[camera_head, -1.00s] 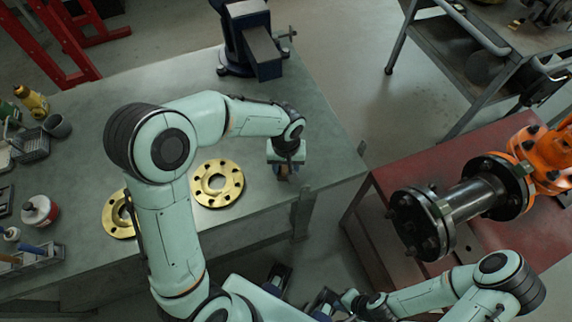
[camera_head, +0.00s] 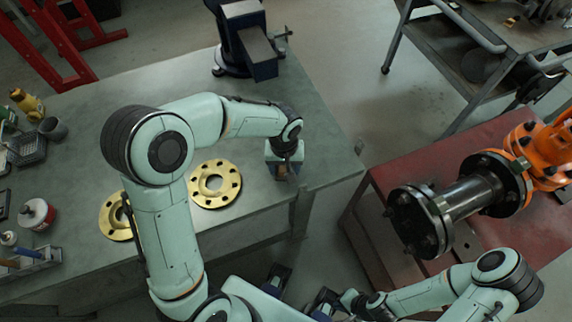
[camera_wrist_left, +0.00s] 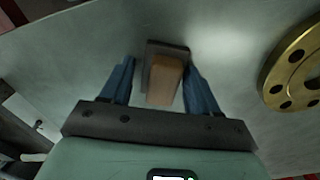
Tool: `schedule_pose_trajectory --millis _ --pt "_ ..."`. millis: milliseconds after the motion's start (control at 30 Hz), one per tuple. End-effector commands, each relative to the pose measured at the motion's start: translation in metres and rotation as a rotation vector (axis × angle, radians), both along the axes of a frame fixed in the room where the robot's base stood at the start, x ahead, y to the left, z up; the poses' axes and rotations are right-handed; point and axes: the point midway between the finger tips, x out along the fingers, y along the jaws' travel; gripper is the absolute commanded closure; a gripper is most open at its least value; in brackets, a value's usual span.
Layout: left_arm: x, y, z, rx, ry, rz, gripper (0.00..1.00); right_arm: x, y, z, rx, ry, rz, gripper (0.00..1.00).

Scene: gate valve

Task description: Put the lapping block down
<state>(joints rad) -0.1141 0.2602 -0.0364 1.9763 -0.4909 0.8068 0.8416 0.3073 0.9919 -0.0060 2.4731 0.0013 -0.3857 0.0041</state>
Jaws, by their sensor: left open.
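The lapping block (camera_wrist_left: 165,75), a grey plate with a tan wooden grip, lies between the fingers of my left gripper in the left wrist view. My left gripper (camera_wrist_left: 160,90) is open, with a gap on both sides of the block. In the head view my left gripper (camera_head: 284,170) points down over the grey workbench (camera_head: 325,150), near its right end, and mostly hides the block. The block appears to rest on the bench top. My right gripper (camera_head: 335,304) is low at the bottom edge, away from the bench; its fingers are too small to read.
Two brass flanges (camera_head: 215,184) lie on the bench left of the block. A blue vise (camera_head: 245,45) stands at the back. A red table (camera_head: 480,160) with an orange valve and dark pipe (camera_head: 465,198) is at right. Bench room is clear between flange and block.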

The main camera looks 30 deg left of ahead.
Motion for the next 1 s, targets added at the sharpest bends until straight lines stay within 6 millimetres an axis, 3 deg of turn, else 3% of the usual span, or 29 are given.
schedule_pose_trajectory --millis 67,400,533,700,1000 --pt "-0.004 0.005 0.007 0.009 0.018 0.007 0.27 0.002 0.000 0.005 0.000 -0.002 0.000 1.00" --pt "-0.001 0.002 0.085 0.003 0.005 0.005 0.27 0.005 0.000 0.014 0.000 -0.007 0.000 1.00" --pt "-0.001 0.001 0.106 0.002 0.004 0.004 0.27 0.006 0.000 0.017 0.000 -0.008 0.000 1.00" --pt "-0.002 0.001 0.121 0.002 0.007 0.004 0.27 0.007 0.000 0.019 0.001 -0.008 0.000 1.00" --pt "-0.002 0.001 0.123 0.002 0.007 0.003 0.27 0.007 0.000 0.019 0.001 -0.008 0.000 1.00"
